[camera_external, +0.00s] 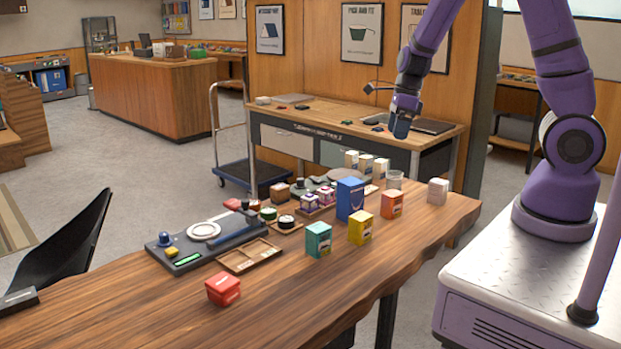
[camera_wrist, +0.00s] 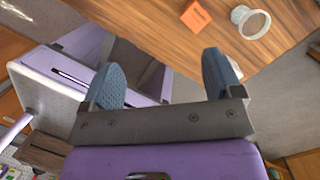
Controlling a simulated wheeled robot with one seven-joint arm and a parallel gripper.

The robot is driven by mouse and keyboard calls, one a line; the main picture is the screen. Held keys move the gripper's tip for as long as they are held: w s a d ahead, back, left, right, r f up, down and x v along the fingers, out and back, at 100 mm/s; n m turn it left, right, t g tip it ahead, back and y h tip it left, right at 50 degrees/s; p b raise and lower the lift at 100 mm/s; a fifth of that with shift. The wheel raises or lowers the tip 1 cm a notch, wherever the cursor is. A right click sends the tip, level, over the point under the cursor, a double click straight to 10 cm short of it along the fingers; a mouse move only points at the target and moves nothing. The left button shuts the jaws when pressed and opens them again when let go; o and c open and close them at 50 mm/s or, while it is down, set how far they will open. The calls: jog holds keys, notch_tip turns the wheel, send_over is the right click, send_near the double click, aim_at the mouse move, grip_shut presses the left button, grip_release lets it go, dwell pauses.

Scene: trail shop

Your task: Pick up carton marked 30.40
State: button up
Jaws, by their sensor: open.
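Several small cartons stand on the wooden table (camera_external: 385,255) in the external view: a tall blue one (camera_external: 350,199), a teal one (camera_external: 318,239), a yellow one (camera_external: 360,227), an orange one (camera_external: 391,204), a red one (camera_external: 223,289) and a pale one (camera_external: 437,191). The markings are too small to read, so I cannot tell which is 30.40. My gripper (camera_external: 401,122) hangs above the table's far right part, apart from every carton. In the wrist view my gripper (camera_wrist: 164,78) is open and empty; the orange carton (camera_wrist: 196,17) is at the top.
A clear glass jar (camera_external: 394,180) stands behind the orange carton and shows in the wrist view (camera_wrist: 250,22). White cartons (camera_external: 366,164) stand at the table's back. A dark tray (camera_external: 205,238) and a shallow wooden tray (camera_external: 249,255) lie left of centre. The right front is bare.

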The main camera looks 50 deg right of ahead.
aim_at(393, 193)
jog(key=w+d+f+m, duration=0.1)
jog(key=f+m, duration=0.2)
jog(key=f, duration=0.1)
jog(key=d+f+m+h, duration=0.1)
jog(key=f+m, duration=0.2)
jog(key=f, duration=0.1)
jog(key=w+d+f+m+g+h, duration=0.1)
jog(key=f+m, duration=0.2)
jog(key=f, duration=0.1)
jog(key=shift+w+d+f, duration=0.15)
jog(key=shift+w+d, duration=0.05)
jog(key=shift+w, duration=0.15)
jog(key=shift+m, duration=0.3)
jog(key=shift+f, duration=2.8)
jog(key=f, duration=0.4)
jog(key=shift+s+d+f, duration=0.1)
jog(key=shift+d, duration=0.25)
jog(key=shift+f, duration=0.45)
jog(key=c, duration=1.1)
